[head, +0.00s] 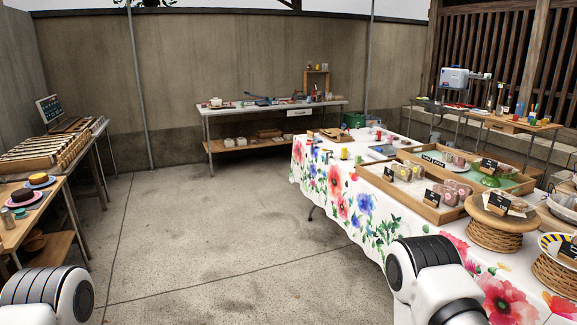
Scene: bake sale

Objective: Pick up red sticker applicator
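I cannot make out for certain which thing is the red sticker applicator. Small red items (378,136) are on the far part of the flower-cloth table (345,185), too small to identify. More small red things (314,92) stand on the workbench (270,109) at the back wall. Parts of my two arms show at the bottom left and bottom right corners. Neither of my grippers is in view.
The concrete floor (220,215) is open between the tables. A side table with a slatted wooden rack (45,150) and cakes (38,180) lines the left. Wooden trays (405,195) and a round woven stand (493,235) fill the flower-cloth table. A smaller table (520,126) stands back right.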

